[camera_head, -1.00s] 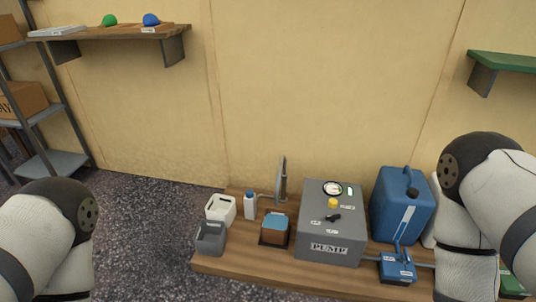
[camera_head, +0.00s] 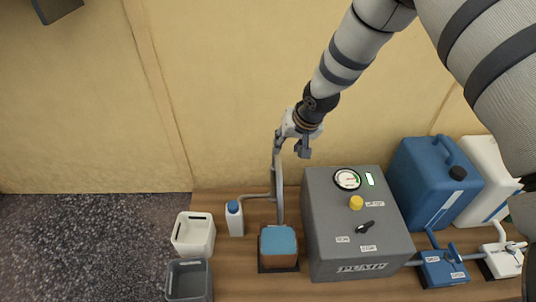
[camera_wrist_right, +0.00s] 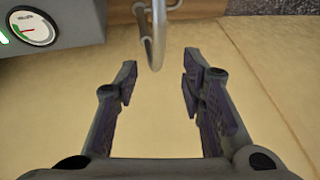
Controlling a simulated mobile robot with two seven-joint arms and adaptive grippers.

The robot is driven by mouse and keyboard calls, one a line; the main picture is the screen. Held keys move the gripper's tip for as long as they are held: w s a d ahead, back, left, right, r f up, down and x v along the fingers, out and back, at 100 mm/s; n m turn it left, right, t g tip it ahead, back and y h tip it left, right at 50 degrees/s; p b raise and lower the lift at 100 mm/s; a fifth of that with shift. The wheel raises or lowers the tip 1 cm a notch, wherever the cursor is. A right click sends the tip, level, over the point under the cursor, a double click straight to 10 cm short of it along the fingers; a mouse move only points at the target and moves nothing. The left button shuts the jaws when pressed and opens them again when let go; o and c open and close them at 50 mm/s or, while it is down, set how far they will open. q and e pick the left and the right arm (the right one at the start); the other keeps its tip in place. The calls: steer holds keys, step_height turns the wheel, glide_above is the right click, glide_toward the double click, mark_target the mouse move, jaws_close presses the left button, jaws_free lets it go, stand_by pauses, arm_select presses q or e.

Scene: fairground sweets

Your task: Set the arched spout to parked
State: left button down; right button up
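The arched spout (camera_head: 280,190) is a thin grey metal pipe standing at the back of the wooden bench, left of the grey PUMP box (camera_head: 345,225). In the right wrist view the curved top of the spout (camera_wrist_right: 156,45) lies at or just beyond the gap between the fingertips. My right gripper (camera_head: 291,147) is at the top of the spout from above; in the wrist view the right gripper (camera_wrist_right: 160,70) is open with a finger on either side. Contact with the pipe cannot be told. My left gripper is out of view.
White (camera_head: 194,236) and grey (camera_head: 189,281) bins are farther left. A blue jerrycan (camera_head: 435,185) stands right of the pump. The wall is close behind.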

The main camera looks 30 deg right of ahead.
mark_target(279, 159)
steer(key=b+x, duration=0.1)
steer(key=x, duration=0.1)
steer(key=b+x, duration=0.1)
steer(key=x, duration=0.5)
steer(key=shift+s+f+b, duration=0.2)
steer(key=shift+f+b, duration=0.2)
steer(key=shift+w+f, duration=0.35)
steer(key=shift+f, duration=0.1)
steer(key=shift+c, duration=0.6)
jaws_close()
